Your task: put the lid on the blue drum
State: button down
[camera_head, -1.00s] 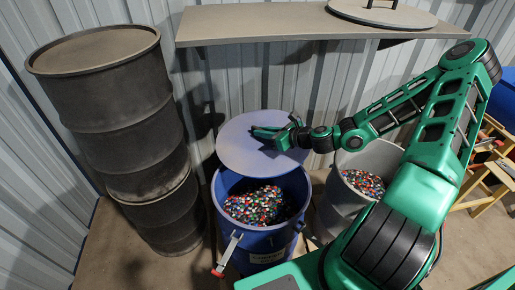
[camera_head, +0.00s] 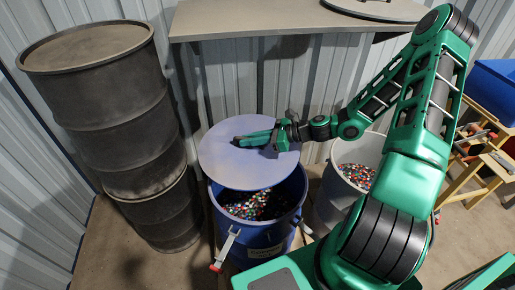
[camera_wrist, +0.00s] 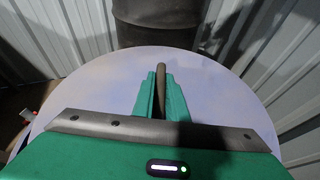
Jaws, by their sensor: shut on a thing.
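The blue drum (camera_head: 262,232) stands on the floor in the middle of the head view, filled with multicoloured cable scrap (camera_head: 258,205). The lid (camera_head: 228,168) is a flat pale blue-grey disc. It covers the back part of the drum's opening in that view, and the scrap shows in front of its near edge. I cannot tell whether it touches the rim. My gripper (camera_head: 240,139) is shut on the lid's bar handle (camera_wrist: 161,75), seen between the fingers in the wrist view.
A grey bin (camera_head: 352,172) with scrap stands right of the drum. Stacked dark drums (camera_head: 95,110) stand close on the left. A shelf (camera_head: 270,22) on the back wall holds another round lid (camera_head: 375,8). A yellow trestle (camera_head: 465,180) and a blue container (camera_head: 492,85) are at right.

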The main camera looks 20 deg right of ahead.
aim_at(284, 156)
jog(key=s+r+n+g, duration=0.1)
jog(key=s+g, duration=0.1)
jog(key=s+r+n+g+y, duration=0.1)
jog(key=s+n+g, duration=0.1)
jog(key=s, duration=0.1)
jog(key=s+r+n+g+y, duration=0.1)
jog(key=s+n, duration=0.1)
jog(key=shift+s+a+g, duration=0.15)
jog(key=shift+a+g, duration=0.05)
jog(key=shift+g, duration=0.2)
jog(key=shift+s+d+r+n+g, duration=0.2)
jog(key=shift+s+r+n+g, duration=0.15)
jog(key=shift+s+g, duration=0.35)
jog(key=shift+f, duration=5.15)
jog(key=c, duration=1.7)
grip_release()
jog(key=shift+d+f, duration=0.1)
jog(key=v, duration=1)
jog(key=shift+d, duration=0.4)
